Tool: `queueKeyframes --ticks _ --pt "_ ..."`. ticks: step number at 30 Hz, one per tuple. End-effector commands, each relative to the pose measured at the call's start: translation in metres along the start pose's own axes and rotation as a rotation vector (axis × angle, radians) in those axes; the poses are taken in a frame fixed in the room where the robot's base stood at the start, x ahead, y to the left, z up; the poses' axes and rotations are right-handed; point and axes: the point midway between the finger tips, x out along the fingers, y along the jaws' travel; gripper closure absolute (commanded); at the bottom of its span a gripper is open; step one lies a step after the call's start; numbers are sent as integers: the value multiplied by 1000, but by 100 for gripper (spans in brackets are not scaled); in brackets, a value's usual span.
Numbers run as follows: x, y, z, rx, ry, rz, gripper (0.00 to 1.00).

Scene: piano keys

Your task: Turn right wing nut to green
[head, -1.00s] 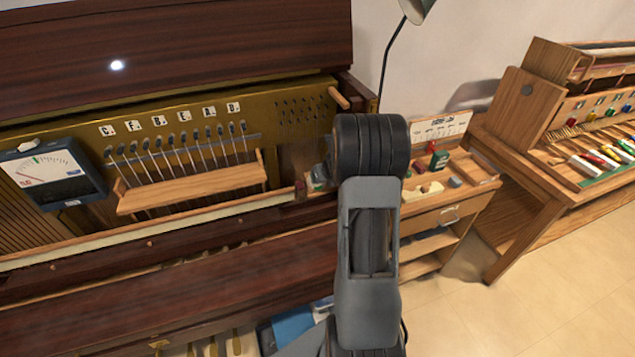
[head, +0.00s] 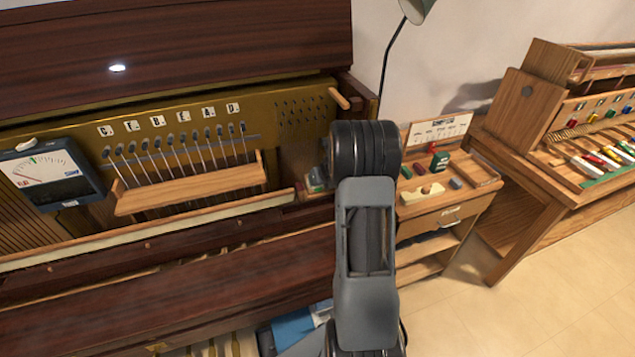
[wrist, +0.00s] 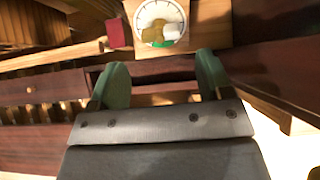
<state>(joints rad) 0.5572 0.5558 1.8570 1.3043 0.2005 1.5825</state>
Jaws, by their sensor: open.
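A round white dial (wrist: 145,14) with tick marks sits on a wooden block at the top of the wrist view. On it is a brass-coloured wing nut (wrist: 154,33), with a pale piece beside it on the right and a green patch (wrist: 163,44) at the dial's lower edge. My gripper (wrist: 162,75) is open and empty, its two green fingers spread just short of the dial's block. The dial and fingers do not show clearly in the head view, where my arm blocks the area.
The upright piano (head: 180,275) has a row of tuning pins and a wooden rail (head: 190,188). A meter (head: 50,178) hangs at its left. A small red block (wrist: 118,31) lies left of the dial. A side cabinet (head: 445,205) and a keyed bench (head: 570,180) stand at the right.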

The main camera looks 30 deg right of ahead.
Motion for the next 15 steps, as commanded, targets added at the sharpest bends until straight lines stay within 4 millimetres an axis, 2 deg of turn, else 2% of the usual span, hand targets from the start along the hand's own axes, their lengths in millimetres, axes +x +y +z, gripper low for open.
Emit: queueKeyframes --ticks 15 --pt "11 0 0 0 0 0 28"
